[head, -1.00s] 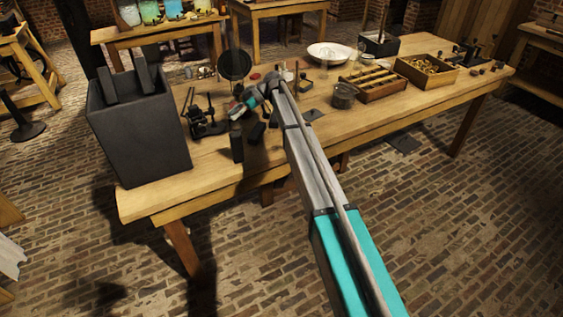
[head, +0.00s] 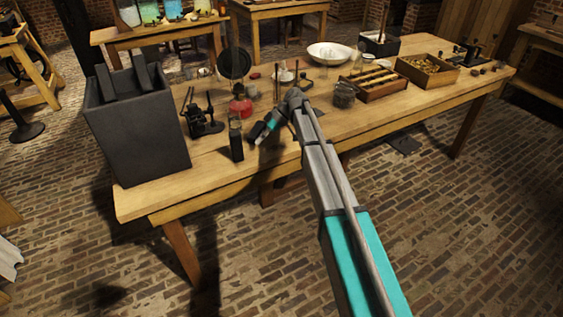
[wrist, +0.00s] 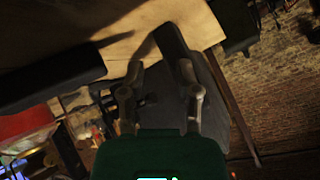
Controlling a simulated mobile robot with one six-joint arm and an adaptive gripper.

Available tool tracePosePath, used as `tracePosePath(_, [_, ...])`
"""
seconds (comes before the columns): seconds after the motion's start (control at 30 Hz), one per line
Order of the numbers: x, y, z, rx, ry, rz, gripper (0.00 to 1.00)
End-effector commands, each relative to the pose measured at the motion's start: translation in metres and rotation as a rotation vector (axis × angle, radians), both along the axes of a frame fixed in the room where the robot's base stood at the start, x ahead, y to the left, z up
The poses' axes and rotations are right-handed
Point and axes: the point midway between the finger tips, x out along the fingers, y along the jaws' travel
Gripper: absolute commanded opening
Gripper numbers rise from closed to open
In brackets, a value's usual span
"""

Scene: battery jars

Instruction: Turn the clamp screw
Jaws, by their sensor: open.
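I cannot make out the clamp screw for certain in either view. A small black stand with upright posts (head: 203,120) is on the table, right of the big dark jar (head: 140,128). A black upright block (head: 236,138) stands near the front edge. My gripper (head: 253,138) is just right of that block in the head view, apart from the stand. In the wrist view my gripper (wrist: 160,82) is open, its fingers spread with nothing held. A dark bar (wrist: 178,48) lies beyond the fingertips, and another dark bar (wrist: 45,80) is at the left.
A red object (head: 240,106) and a round dark disc (head: 234,63) are behind my gripper. A glass jar (head: 344,95), a sectioned wooden tray (head: 384,95) and a white bowl (head: 330,52) are to the right. The front table strip left of the block is clear.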

Motion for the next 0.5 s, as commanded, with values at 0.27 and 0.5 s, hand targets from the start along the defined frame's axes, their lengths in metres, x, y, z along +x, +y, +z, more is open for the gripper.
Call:
tracePosePath(0.27, [-0.026,-0.029,-0.017,-0.103,0.044,-0.108,0.43])
tracePosePath(0.5, [-0.045,-0.053,-0.03,-0.189,0.08,-0.205,0.43])
